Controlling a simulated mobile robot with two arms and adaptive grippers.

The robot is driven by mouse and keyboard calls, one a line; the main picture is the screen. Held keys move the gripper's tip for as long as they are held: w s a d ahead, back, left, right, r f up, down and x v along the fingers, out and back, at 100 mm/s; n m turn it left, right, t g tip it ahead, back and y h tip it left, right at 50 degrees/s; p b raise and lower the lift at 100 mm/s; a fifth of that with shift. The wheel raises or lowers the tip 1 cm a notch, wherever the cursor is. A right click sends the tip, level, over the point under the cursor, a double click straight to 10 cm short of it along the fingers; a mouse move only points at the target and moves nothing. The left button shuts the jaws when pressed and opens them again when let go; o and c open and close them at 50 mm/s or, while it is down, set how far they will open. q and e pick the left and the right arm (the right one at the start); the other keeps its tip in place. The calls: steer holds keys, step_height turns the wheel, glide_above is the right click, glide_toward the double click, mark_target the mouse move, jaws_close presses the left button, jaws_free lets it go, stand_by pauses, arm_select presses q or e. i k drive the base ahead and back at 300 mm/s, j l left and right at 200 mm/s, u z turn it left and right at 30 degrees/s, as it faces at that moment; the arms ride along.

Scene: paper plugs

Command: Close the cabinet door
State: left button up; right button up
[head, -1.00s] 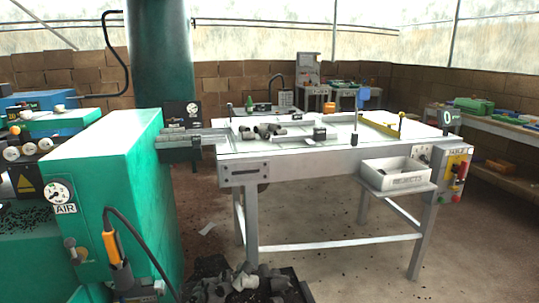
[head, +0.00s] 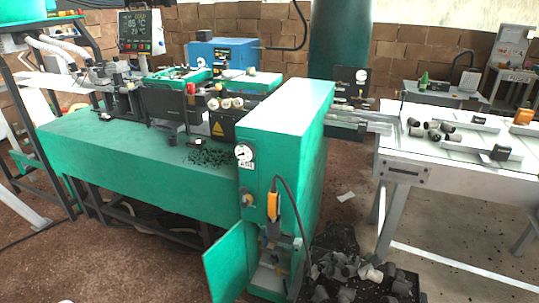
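The green cabinet (head: 288,130) stands at the middle of the head view, at the right end of a long green machine bench. Its door (head: 226,262) is a flat green panel low on the front. The door stands open, swung out to the left, and its lower edge is near the bottom of the picture. The opening beside it shows light-coloured parts (head: 271,255) inside. A black cable with an orange-yellow handle (head: 272,206) hangs on the front above the opening. Neither of my grippers is in view.
A black tray (head: 399,288) of grey plugs lies on the floor right of the cabinet. A white work table (head: 455,182) stands further right. The green bench (head: 130,155) with machinery extends left. Brown floor in front of the bench, left of the door, looks mostly clear.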

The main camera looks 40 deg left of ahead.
mark_target(225, 265)
steer(key=j, duration=0.55)
steer(key=k+j+z, duration=0.15)
steer(key=j, duration=0.35)
steer(key=k+j, duration=0.1)
steer(key=j, duration=0.45)
steer(key=k+j+z, duration=0.1)
steer(key=j, duration=0.4)
steer(key=k+j+z, duration=0.1)
steer(key=j, duration=0.4)
steer(key=k+j, duration=0.15)
steer(key=j, duration=0.4)
steer(key=k+j+z, duration=0.15)
steer(key=j, duration=0.35)
steer(key=k+j, duration=0.1)
steer(key=j, duration=0.4)
